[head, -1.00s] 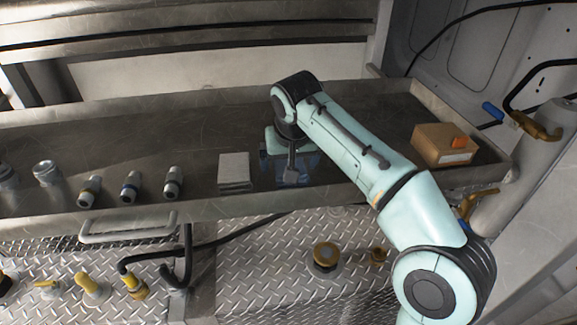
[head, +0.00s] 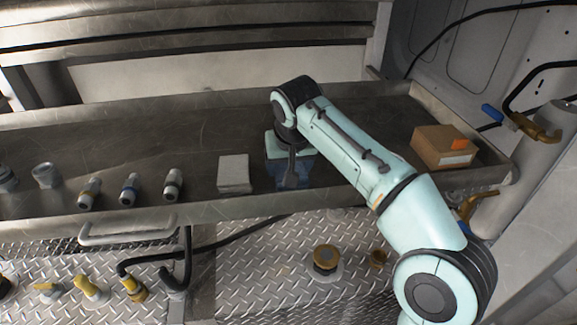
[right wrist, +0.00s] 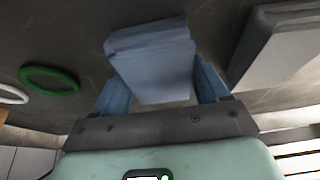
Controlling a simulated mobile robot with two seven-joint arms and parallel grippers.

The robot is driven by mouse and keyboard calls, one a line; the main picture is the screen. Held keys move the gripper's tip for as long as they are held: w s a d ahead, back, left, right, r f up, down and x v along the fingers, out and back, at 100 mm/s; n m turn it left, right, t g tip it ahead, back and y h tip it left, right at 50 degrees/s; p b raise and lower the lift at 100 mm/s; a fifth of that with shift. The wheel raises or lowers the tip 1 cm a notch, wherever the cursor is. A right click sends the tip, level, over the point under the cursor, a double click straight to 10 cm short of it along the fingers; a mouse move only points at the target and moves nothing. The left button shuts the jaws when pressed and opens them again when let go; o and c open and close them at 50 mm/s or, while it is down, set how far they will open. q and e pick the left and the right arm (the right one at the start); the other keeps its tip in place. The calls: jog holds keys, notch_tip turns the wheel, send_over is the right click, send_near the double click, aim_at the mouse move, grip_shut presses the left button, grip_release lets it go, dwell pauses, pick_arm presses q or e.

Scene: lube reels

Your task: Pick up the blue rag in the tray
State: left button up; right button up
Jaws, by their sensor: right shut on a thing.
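The blue rag (right wrist: 152,62) is a folded, pale blue stack between the two blue fingers of my right gripper (right wrist: 160,92) in the right wrist view. The fingers are shut on its sides. In the head view my right gripper (head: 289,178) points down over the front middle of the tray (head: 225,119). A bit of blue shows beside it there, but the rag is mostly hidden by the gripper. I cannot tell whether the rag still touches the tray floor. My left gripper is not in view.
A light grey folded stack (head: 234,173) lies just left of the gripper. Several metal fittings (head: 129,188) stand farther left. A cardboard box (head: 441,148) sits at the tray's right end. In the wrist view a green ring (right wrist: 48,80) lies at left. The tray's back middle is clear.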

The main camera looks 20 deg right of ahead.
notch_tip(320, 180, up, 8)
jog(key=shift+r, duration=0.15)
jog(key=shift+w+r, duration=0.2)
jog(key=shift+r, duration=0.35)
jog(key=shift+s+r, duration=0.2)
jog(key=shift+r, duration=0.25)
